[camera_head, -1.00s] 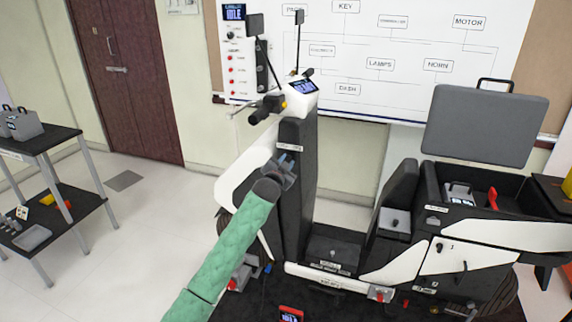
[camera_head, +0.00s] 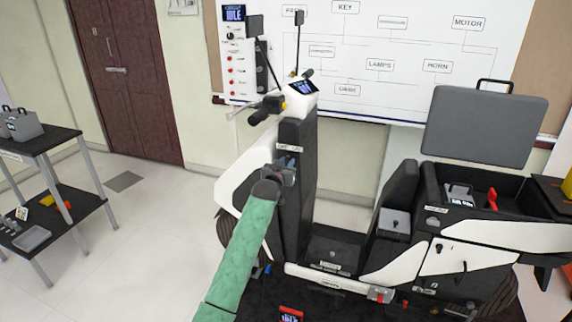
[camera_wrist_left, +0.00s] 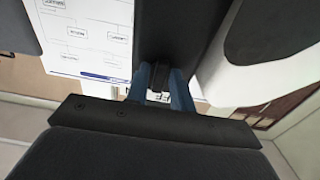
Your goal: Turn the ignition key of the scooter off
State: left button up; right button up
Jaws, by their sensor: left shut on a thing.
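The scooter (camera_head: 297,190) stands on a dark mat, its black front column upright in the middle of the head view. My left gripper (camera_head: 287,164) is at the face of this column, below the handlebar and display. In the left wrist view, the blue fingers of the left gripper (camera_wrist_left: 160,84) are shut on a small dark piece, the ignition key (camera_wrist_left: 157,78), against the dark column. The key is hidden behind the gripper in the head view, and its turn angle cannot be told. My right gripper is not in view.
The scooter's handlebar (camera_head: 268,107) and display (camera_head: 303,87) stand above my gripper. The raised seat (camera_head: 484,122) and open storage are at the right. A shelf cart (camera_head: 45,150) stands at the left. A whiteboard (camera_head: 400,55) with a diagram hangs behind.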

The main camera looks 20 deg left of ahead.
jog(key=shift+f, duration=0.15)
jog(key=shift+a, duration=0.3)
pick_arm(q)
jog(key=o, duration=0.7)
jog(key=shift+o, duration=0.2)
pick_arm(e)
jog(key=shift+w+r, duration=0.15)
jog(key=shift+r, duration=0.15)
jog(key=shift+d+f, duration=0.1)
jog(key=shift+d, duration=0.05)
